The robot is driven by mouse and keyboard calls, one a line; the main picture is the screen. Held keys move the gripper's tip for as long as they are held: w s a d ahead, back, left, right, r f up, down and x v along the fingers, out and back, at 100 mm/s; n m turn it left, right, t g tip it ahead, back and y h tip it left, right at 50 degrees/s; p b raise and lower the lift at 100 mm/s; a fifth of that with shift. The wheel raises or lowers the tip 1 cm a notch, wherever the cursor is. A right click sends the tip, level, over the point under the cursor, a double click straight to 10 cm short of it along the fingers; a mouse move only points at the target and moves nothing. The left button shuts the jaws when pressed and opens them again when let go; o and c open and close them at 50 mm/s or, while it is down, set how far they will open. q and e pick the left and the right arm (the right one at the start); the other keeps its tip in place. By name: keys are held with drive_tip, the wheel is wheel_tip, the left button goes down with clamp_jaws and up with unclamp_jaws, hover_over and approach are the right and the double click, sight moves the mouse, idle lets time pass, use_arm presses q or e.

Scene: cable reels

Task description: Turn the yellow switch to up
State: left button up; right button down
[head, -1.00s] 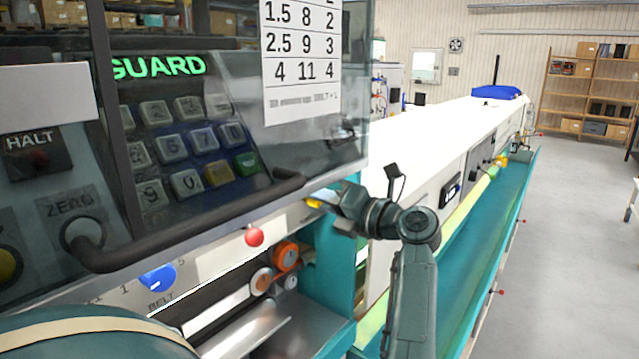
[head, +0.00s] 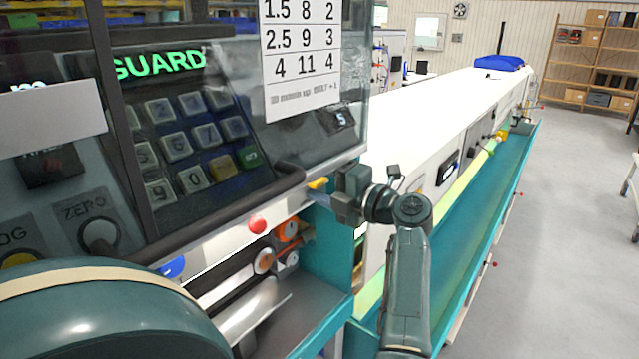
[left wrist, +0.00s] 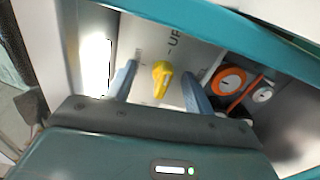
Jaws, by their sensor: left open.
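The yellow switch (head: 318,184) is a small lever on the pale front strip of the machine, below the clear guard's right end. In the left wrist view the yellow switch (left wrist: 161,78) lies between my two open blue-grey fingers, with printed letters "UP" beside it. My left gripper (head: 332,197) is right at the switch, coming from the right side of it in the head view. The fingers stand apart on both sides of the lever, with gaps showing; touch cannot be confirmed. The switch's base is partly hidden in the head view. My right gripper is not in view.
A black handle (head: 225,215) of the guard runs just above the strip.

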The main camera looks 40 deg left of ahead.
use_arm(q)
drive_tip(key=shift+w+d+f, duration=0.15)
drive_tip(key=shift+d, duration=0.15)
drive_tip(key=shift+w+d, duration=0.1)
drive_tip(key=shift+d, duration=0.45)
drive_tip(key=d, duration=0.7)
drive_tip(key=shift+w, duration=0.35)
